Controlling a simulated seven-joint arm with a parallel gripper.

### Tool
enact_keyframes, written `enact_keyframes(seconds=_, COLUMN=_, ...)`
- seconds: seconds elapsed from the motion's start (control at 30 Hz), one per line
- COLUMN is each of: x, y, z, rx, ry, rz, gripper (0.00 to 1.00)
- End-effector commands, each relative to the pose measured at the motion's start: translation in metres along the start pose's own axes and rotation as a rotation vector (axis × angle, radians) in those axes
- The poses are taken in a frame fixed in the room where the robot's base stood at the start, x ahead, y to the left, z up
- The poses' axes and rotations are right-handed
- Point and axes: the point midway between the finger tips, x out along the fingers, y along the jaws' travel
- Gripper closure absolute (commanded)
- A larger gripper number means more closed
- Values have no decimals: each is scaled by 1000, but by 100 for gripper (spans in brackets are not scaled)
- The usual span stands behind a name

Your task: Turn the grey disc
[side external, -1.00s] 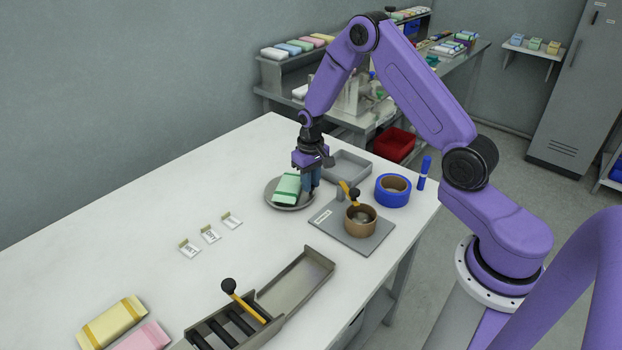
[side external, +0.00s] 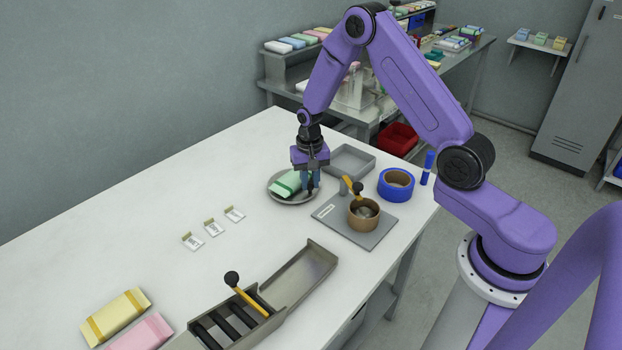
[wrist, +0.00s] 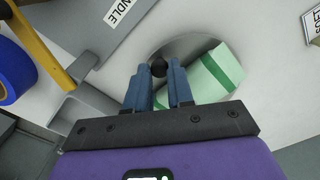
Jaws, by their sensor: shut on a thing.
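The grey disc (side external: 276,196) lies on the white table below my gripper, and it also shows in the wrist view (wrist: 190,44). A green pack (side external: 287,184) with a darker band rests on it, left of my fingers; in the wrist view the pack (wrist: 215,72) lies to their right. My gripper (side external: 310,187) points down at the disc's right part. In the wrist view its blue fingers (wrist: 160,76) are shut on a small black knob (wrist: 158,67) on the disc. The knob is mostly hidden in the side view.
A grey plate (side external: 372,240) with a brown cup (side external: 363,216) and yellow lever stands right of the disc. A grey tray (side external: 350,162), a blue tape roll (side external: 396,184) and a blue marker (side external: 428,168) are behind. Small cards (side external: 213,227) lie left; a chute (side external: 300,275) is in front.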

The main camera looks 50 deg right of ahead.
Motion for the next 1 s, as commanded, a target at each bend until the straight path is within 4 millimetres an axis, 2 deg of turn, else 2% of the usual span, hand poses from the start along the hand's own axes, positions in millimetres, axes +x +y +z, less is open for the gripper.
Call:
enact_keyframes(seconds=0.7, x=0, y=-1, z=2, rx=41, ry=-2, rz=1, gripper=100)
enact_keyframes(seconds=0.73, x=0, y=-1, z=2, rx=41, ry=-2, rz=1, gripper=71)
enact_keyframes(seconds=0.77, x=0, y=-1, z=2, rx=41, ry=-2, rz=1, gripper=67)
enact_keyframes(seconds=1.0, x=0, y=-2, z=2, rx=40, ry=-1, rz=1, gripper=67)
